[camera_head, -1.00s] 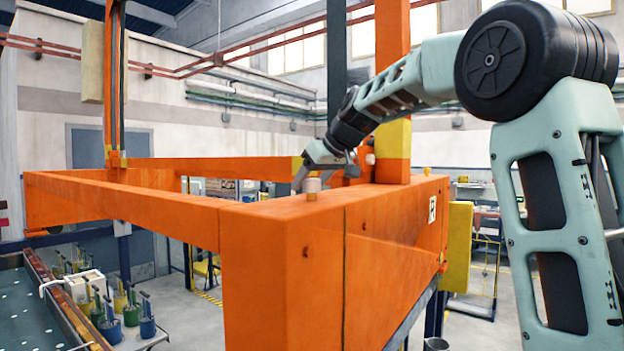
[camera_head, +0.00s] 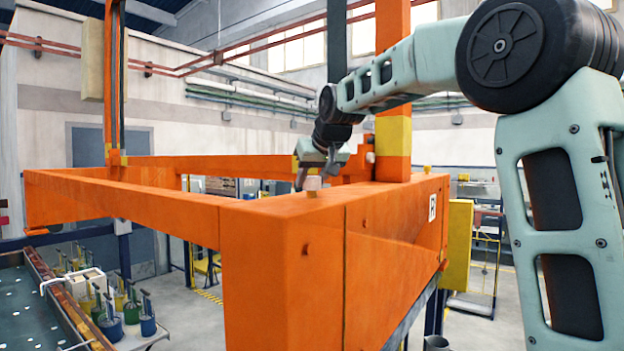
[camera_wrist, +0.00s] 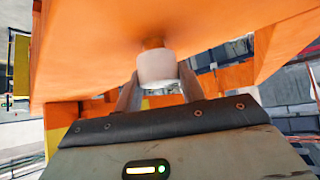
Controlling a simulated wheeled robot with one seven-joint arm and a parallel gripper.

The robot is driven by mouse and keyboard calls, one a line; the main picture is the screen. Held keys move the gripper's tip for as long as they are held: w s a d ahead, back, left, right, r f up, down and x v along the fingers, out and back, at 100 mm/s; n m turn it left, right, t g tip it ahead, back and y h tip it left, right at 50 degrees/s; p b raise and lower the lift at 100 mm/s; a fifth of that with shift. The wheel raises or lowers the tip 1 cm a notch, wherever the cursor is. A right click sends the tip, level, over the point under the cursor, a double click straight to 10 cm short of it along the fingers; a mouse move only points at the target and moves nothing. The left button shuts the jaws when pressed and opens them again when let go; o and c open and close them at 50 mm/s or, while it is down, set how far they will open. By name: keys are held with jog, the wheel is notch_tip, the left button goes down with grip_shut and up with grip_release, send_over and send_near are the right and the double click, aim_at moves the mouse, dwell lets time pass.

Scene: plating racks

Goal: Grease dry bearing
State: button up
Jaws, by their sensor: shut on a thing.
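A pale, rounded cap (camera_head: 312,184) sits on top of the orange beam (camera_head: 330,203), near its front corner. In the wrist view the cap (camera_wrist: 156,69) is between my two fingers, with a short copper-coloured stem (camera_wrist: 153,43) between it and the orange surface. My gripper (camera_head: 306,181) is shut on the cap, which still appears to be on its stem. Several grease pots with pump handles, including a green one (camera_head: 132,311) and a blue one (camera_head: 147,325), stand on a tray at the lower left. I cannot tell which part is the dry bearing.
The orange frame has an upright post (camera_head: 393,90) with a yellow block just behind my gripper, and long side beams (camera_head: 120,205). A yellow panel (camera_head: 458,245) hangs at the frame's right side.

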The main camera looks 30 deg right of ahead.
jog(key=m+g+h+b, duration=0.1)
jog(key=m+h+b, duration=0.1)
jog(key=m+h, duration=0.1)
jog(key=shift+w+a+f+m, duration=0.1)
jog(key=shift+m, duration=0.7)
jog(key=m+g+h+b, duration=0.1)
jog(key=m+g+h, duration=0.1)
jog(key=m, duration=0.1)
jog(key=shift+m, duration=0.3)
jog(key=m+g, duration=0.1)
jog(key=m+g+h+p, duration=0.1)
jog(key=m, duration=0.1)
jog(key=m+g+h+p, duration=0.1)
jog(key=m+g, duration=0.1)
jog(key=shift+r, duration=0.3)
jog(key=shift+f+m+g+p, duration=0.1)
jog(key=shift+m+g+p, duration=0.75)
jog(key=shift+m, duration=0.35)
jog(key=shift+f, duration=0.1)
jog(key=o, duration=1)
